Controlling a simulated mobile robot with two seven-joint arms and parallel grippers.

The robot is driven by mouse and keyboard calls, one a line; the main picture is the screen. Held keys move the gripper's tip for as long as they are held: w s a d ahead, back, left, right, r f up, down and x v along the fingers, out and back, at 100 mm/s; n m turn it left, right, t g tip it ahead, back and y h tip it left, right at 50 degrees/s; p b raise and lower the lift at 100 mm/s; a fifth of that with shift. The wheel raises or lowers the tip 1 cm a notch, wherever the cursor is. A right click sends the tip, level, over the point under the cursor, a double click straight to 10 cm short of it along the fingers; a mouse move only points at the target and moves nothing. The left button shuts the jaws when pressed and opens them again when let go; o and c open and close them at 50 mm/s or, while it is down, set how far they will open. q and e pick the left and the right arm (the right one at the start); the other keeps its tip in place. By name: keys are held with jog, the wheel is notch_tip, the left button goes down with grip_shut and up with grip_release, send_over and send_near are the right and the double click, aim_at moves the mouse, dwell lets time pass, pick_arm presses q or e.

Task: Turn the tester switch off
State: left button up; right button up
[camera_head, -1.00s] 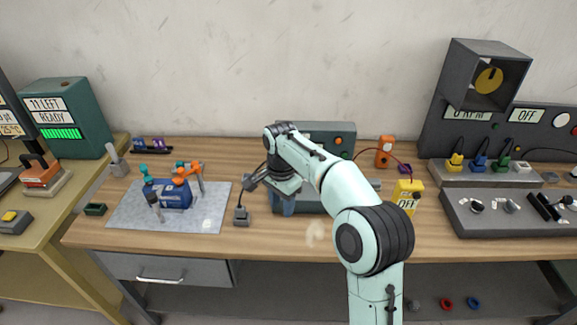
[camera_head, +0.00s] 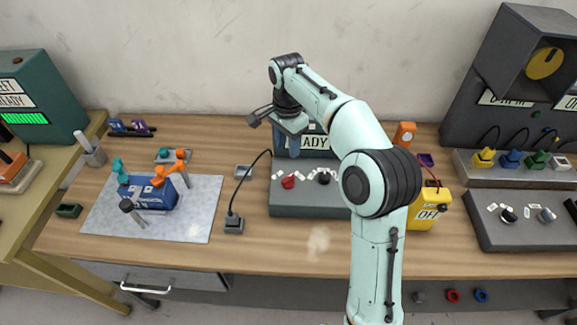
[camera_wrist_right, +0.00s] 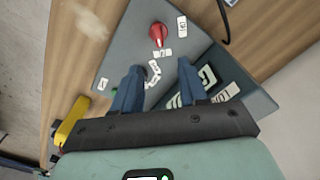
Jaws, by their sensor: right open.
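A grey tester box (camera_head: 340,205) stands mid-bench, with an upright panel reading READY (camera_head: 312,143) behind its sloped top. A red switch knob (camera_head: 289,181) sits on the top's left side among white labels, with a black knob (camera_head: 323,179) to its right. The red knob also shows in the right wrist view (camera_wrist_right: 158,36), beyond the fingertips. My right gripper (camera_head: 293,148) hangs above the box in front of the panel; its blue fingers (camera_wrist_right: 157,70) are apart with nothing held. It appears clear of the red knob. My left gripper is out of view.
A yellow box (camera_head: 428,211) reading OFF stands right of my arm. A black cable runs to a small grey block (camera_head: 233,225) on the left. A blue assembly (camera_head: 152,193) lies on a grey mat (camera_head: 190,228). Bench front is mostly clear.

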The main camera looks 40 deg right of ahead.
aim_at(288, 177)
jog(key=f+b, duration=0.1)
jog(key=f, duration=0.5)
jog(key=f+b, duration=0.1)
jog(key=f, duration=0.4)
jog(key=shift+s+a+f, duration=0.15)
jog(key=shift+s+f, duration=0.05)
jog(key=shift+f, duration=0.8)
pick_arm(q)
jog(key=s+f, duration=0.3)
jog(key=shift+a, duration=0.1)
pick_arm(e)
grip_shut()
